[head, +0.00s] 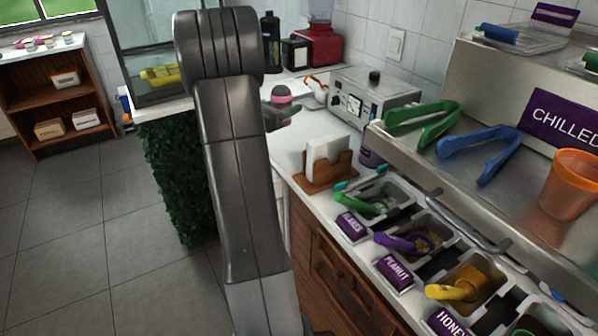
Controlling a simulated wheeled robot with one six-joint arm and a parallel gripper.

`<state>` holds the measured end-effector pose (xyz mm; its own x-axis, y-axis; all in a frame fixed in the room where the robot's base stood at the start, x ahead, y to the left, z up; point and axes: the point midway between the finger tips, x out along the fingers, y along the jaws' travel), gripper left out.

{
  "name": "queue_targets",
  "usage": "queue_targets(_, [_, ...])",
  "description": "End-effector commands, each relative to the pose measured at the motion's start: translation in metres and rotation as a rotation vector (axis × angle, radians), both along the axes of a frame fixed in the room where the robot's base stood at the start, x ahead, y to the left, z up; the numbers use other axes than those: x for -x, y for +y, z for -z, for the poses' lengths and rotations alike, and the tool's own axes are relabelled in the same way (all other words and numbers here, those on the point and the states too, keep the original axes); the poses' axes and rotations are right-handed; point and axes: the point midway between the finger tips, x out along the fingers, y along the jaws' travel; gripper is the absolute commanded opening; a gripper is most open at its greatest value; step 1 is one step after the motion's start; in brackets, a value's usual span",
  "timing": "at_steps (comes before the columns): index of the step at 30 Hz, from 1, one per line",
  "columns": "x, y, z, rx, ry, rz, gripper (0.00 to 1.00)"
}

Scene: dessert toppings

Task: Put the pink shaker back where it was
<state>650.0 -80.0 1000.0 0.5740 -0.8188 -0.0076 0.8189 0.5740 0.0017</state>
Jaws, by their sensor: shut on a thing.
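The pink shaker (281,98) shows as a small pink and dark top beyond my arm, over the far part of the white counter (290,144). My gripper (281,114) is shut on it, and dark gripper parts cover its lower portion. My arm hides the area just left of it. I cannot tell whether the shaker's base touches the counter.
A metal control box (375,98) stands right of the shaker, with a wooden napkin holder (327,178) nearer. Topping bins with a green scoop (352,203) line the front right. Green tongs (424,121) and blue tongs (480,152) lie on the steel shelf.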

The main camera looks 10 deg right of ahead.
Motion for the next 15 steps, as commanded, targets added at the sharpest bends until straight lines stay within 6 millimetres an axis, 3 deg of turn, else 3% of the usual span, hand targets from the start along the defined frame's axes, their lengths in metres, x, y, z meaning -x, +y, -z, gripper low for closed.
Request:
queue_targets(9, [0.013,-0.028,-0.028,0.003,-0.007,-0.018,0.23])
queue_targets(15, [0.023,-0.038,-0.022,0.006,-0.004,-0.031,0.23])
